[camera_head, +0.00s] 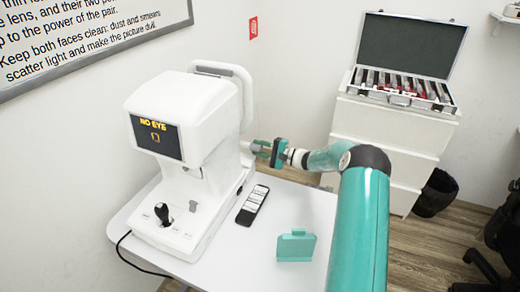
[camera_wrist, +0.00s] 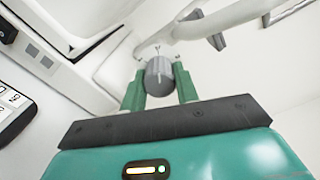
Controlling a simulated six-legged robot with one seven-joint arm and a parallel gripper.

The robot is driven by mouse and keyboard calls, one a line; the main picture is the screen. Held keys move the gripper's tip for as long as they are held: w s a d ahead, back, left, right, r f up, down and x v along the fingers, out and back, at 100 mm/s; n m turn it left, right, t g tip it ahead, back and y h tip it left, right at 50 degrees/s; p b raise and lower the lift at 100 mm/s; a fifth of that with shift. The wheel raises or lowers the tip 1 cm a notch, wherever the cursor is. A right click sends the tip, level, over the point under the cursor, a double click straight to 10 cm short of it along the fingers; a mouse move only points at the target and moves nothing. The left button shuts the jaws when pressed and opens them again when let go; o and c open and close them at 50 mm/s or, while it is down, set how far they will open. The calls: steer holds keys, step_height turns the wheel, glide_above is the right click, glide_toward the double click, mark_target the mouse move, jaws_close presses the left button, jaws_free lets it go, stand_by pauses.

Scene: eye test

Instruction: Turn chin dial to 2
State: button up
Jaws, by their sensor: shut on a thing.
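My gripper (camera_head: 264,148) reaches in from the right at the machine's far side. In the wrist view my gripper (camera_wrist: 159,72) has its two green fingers on either side of a grey round knob, the chin dial (camera_wrist: 158,78), and is shut on it. The dial sits below a white curved frame (camera_wrist: 195,32). No number on the dial can be read. In the head view the dial is hidden or too small to make out.
Behind are white drawers (camera_head: 350,128) with an open lens case (camera_head: 415,42) and a black bin (camera_head: 436,193).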

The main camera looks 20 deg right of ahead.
steer(key=o, duration=0.9)
steer(key=shift+s+d, duration=0.1)
steer(key=shift+o, duration=0.3)
steer(key=v, duration=1.3)
steer(key=shift+s+d, duration=0.2)
steer(key=shift+s, duration=0.05)
